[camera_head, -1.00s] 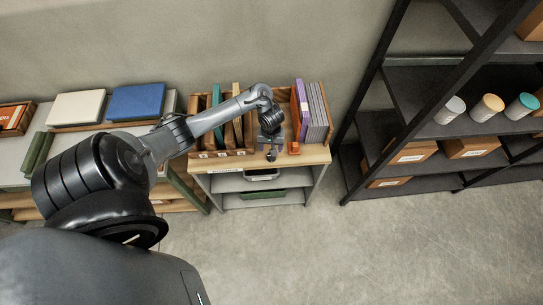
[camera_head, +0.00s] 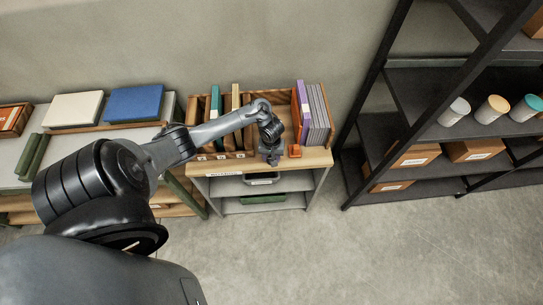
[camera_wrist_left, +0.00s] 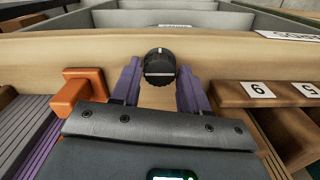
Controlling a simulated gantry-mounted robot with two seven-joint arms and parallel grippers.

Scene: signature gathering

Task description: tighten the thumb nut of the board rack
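The board rack (camera_head: 326,95) is a wooden rack on the small cabinet, holding a purple board and several grey boards at its right side. The thumb nut is a round black knob (camera_wrist_left: 159,66) with a white line across its face, seen in the left wrist view in front of a wooden strip. My left gripper (camera_head: 271,158) points down at the rack's front. In the left wrist view its two purple fingers (camera_wrist_left: 160,82) stand apart, one on each side of the knob; I cannot tell whether they touch it. My right gripper is not in view.
An orange block (camera_head: 295,151) sits just right of my left gripper. Numbered wooden slots (camera_head: 222,156) with upright folders stand left of it. A blue box (camera_head: 135,102) and a white box (camera_head: 74,109) lie further left. A black shelf unit (camera_head: 372,150) stands at the right.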

